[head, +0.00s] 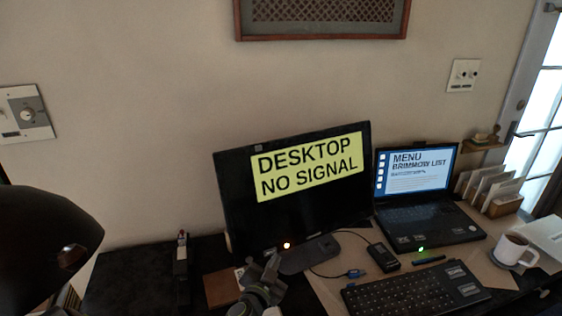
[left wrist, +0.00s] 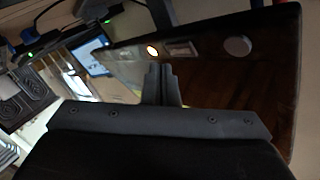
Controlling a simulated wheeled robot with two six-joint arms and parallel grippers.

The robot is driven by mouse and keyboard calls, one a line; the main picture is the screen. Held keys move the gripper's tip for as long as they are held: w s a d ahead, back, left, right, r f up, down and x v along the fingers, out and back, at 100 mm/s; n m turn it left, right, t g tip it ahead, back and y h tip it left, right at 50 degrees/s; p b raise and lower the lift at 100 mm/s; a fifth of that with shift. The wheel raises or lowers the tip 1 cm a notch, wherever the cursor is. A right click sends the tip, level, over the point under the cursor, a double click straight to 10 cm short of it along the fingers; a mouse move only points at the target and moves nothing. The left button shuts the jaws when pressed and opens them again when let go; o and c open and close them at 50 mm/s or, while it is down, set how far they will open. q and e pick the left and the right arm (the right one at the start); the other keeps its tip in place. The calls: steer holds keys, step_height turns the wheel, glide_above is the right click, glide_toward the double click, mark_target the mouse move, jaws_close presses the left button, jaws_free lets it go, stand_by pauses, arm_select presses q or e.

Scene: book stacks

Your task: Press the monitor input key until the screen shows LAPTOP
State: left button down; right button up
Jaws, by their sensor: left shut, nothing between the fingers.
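The monitor (head: 235,210) stands on the desk, and its screen shows a yellow panel (head: 309,166) reading DESKTOP NO SIGNAL. In the left wrist view the glowing light (left wrist: 152,50), a rectangular key (left wrist: 181,48) and a round button (left wrist: 237,46) sit in a row on the dark bezel. My left gripper (head: 272,262) is shut and empty, just below and left of the light. Its fingers (left wrist: 160,72) point at the bezel close to the light and rectangular key; contact cannot be told. My right gripper is not seen.
A laptop (head: 414,195) showing a menu stands right of the monitor. A keyboard (head: 415,290), a small black box (head: 382,257) with a cable and a mug (head: 512,248) occupy the desk's right. A large dark rounded shape (head: 40,245) fills the lower left.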

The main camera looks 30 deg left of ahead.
arm_select(q)
steer(key=d, duration=0.1)
steer(key=s+d+r, duration=0.1)
steer(key=d, duration=0.1)
steer(key=s+d+p, duration=0.1)
steer(key=shift+s+d+r, duration=0.2)
steer(key=shift+s+r, duration=0.05)
steer(key=shift+r, duration=0.05)
stand_by(0.7)
